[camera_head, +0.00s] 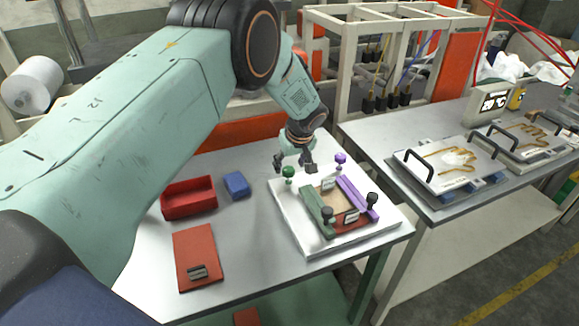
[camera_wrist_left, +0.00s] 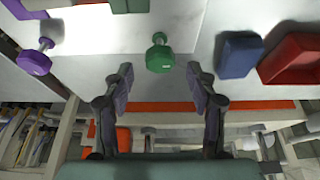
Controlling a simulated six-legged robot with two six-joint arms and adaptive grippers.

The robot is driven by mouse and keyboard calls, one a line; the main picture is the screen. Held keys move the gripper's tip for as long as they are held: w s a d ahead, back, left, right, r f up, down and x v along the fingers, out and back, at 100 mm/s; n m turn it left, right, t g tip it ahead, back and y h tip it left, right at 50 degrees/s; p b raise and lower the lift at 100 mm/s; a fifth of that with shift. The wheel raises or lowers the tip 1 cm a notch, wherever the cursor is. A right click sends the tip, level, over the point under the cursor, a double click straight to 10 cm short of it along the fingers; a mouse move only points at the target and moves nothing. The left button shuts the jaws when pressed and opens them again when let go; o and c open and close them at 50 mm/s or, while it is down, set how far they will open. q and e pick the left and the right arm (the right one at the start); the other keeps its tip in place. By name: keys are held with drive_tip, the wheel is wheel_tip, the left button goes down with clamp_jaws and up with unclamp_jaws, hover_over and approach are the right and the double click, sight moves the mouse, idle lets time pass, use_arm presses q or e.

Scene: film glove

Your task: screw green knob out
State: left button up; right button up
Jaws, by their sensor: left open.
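The green knob (camera_head: 288,172) stands at the back left corner of the white fixture plate (camera_head: 301,239). My left gripper (camera_head: 296,162) is open and empty just behind and above it. In the left wrist view the green knob (camera_wrist_left: 159,56) lies ahead of the two spread fingers (camera_wrist_left: 160,80), roughly between their line of closing, with a gap on each side. The purple knob (camera_head: 340,159) stands at the back right corner of the plate. A green bar (camera_head: 315,212) and a purple bar (camera_head: 357,198) flank the middle of the fixture. My right gripper is not in view.
A red bin (camera_head: 188,198), a blue block (camera_head: 236,185) and a red plate (camera_head: 197,255) lie left of the fixture. A second table with mould plates (camera_head: 452,162) is at right. A white frame rack (camera_head: 345,50) stands behind.

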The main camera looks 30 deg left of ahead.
use_arm(q)
drive_tip(key=v, duration=0.9)
drive_tip(key=shift+r, duration=0.4)
drive_tip(key=shift+s+d, duration=0.15)
drive_tip(key=shift+s, duration=0.05)
